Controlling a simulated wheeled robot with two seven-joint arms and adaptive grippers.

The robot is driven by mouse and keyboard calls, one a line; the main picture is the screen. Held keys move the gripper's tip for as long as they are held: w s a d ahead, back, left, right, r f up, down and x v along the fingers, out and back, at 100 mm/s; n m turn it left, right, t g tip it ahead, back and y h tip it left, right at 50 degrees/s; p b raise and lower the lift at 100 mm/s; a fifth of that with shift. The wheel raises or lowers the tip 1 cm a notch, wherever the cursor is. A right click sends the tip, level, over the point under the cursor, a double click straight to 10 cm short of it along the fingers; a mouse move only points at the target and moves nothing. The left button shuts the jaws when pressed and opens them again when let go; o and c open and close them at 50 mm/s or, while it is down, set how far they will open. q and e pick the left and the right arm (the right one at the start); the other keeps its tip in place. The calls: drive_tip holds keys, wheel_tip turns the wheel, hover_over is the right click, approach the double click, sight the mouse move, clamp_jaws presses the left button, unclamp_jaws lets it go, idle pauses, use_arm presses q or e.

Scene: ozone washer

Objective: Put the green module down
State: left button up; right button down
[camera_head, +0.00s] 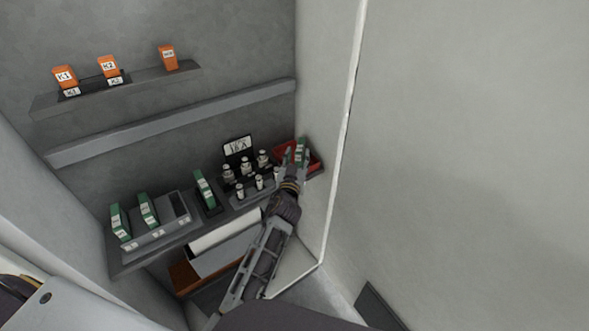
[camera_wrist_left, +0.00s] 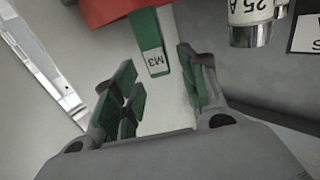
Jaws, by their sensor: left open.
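The green module (camera_head: 303,146) stands in the red tray (camera_head: 317,157) at the right end of the lower shelf. In the left wrist view the green module (camera_wrist_left: 148,38) shows a white label reading M3, upside down, against the red tray (camera_wrist_left: 95,12). My left gripper (camera_head: 294,158) is at the tray, close to the module. In the left wrist view its fingers (camera_wrist_left: 160,78) are spread with a gap between them, and the module lies just beyond the tips. The module's lower part is hidden in the head view. My right gripper is not in view.
Another green module (camera_head: 204,190) stands in a dark holder, and two more (camera_head: 148,210) stand in a grey rack (camera_head: 160,236). Orange modules (camera_head: 108,67) sit on the upper shelf. A wall (camera_head: 322,120) rises close to the right.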

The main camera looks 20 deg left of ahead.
use_arm(q)
drive_tip(key=shift+s+d, duration=0.1)
drive_tip(key=shift+s, duration=0.75)
drive_tip(key=s, duration=0.3)
drive_tip(key=shift+s+d+b, duration=0.15)
drive_tip(key=shift+d+b, duration=0.05)
drive_tip(key=shift+b, duration=0.1)
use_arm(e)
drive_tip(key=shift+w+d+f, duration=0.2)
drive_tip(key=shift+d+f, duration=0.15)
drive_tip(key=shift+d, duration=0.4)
